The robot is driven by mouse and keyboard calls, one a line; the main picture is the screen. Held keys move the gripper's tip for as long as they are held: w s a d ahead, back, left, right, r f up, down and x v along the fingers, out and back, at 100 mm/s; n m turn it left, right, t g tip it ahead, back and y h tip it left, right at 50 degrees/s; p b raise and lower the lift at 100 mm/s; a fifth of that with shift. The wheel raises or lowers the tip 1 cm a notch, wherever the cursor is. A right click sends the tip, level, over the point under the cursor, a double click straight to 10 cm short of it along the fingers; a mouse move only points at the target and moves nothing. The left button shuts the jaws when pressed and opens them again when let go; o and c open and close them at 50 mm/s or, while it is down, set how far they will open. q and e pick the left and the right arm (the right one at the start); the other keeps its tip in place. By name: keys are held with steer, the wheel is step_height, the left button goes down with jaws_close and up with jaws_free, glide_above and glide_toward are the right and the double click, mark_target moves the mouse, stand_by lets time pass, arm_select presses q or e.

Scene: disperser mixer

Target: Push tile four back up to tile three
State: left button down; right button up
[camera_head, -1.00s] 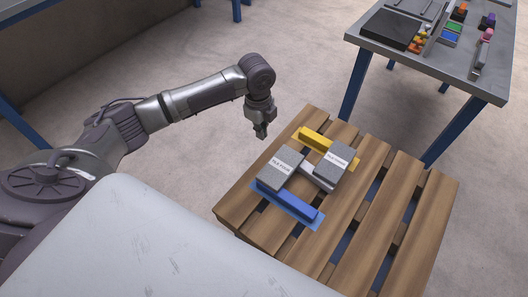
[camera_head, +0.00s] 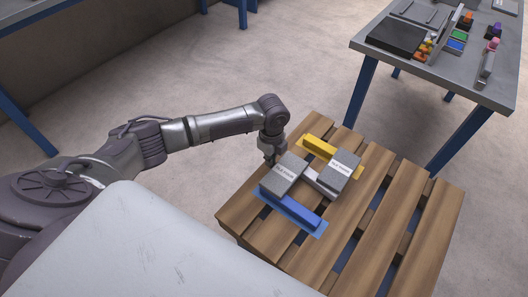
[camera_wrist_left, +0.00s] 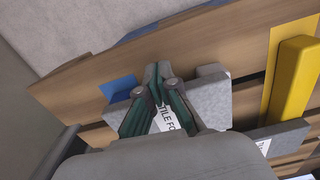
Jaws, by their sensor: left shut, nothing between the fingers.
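Two grey tiles with white labels lie on the wooden pallet. The left one, tile four (camera_head: 284,180), shows part of its "TILE FO…" label in the left wrist view (camera_wrist_left: 214,98). The right one (camera_head: 338,172), presumably tile three, has a label too small to read. My left gripper (camera_head: 270,160) is shut and empty, low at the upper left edge of tile four. In the wrist view its fingers (camera_wrist_left: 159,76) overlap the tile and hide part of it; I cannot tell whether they touch it. My right gripper is out of view.
A blue bar (camera_head: 290,208) lies in front of the tiles and a yellow bar (camera_head: 319,146) behind them. A pale grey bar (camera_head: 321,184) shows between the tiles. The pallet (camera_head: 410,215) is bare to the right. A workbench (camera_head: 475,88) stands at upper right.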

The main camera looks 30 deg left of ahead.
mark_target(283, 170)
arm_select(q)
steer(key=shift+s+d, duration=0.1)
steer(key=shift+d, duration=0.15)
steer(key=d+p, duration=0.3)
steer(key=d, duration=0.1)
steer(key=shift+s+d+r+p, duration=0.1)
steer(key=shift+s+r+p, duration=0.05)
steer(key=shift+s+p, duration=0.25)
steer(key=shift+d, duration=0.2)
steer(key=shift+f, duration=0.2)
step_height(283, 170, up, 12)
steer(key=shift+s, duration=0.1)
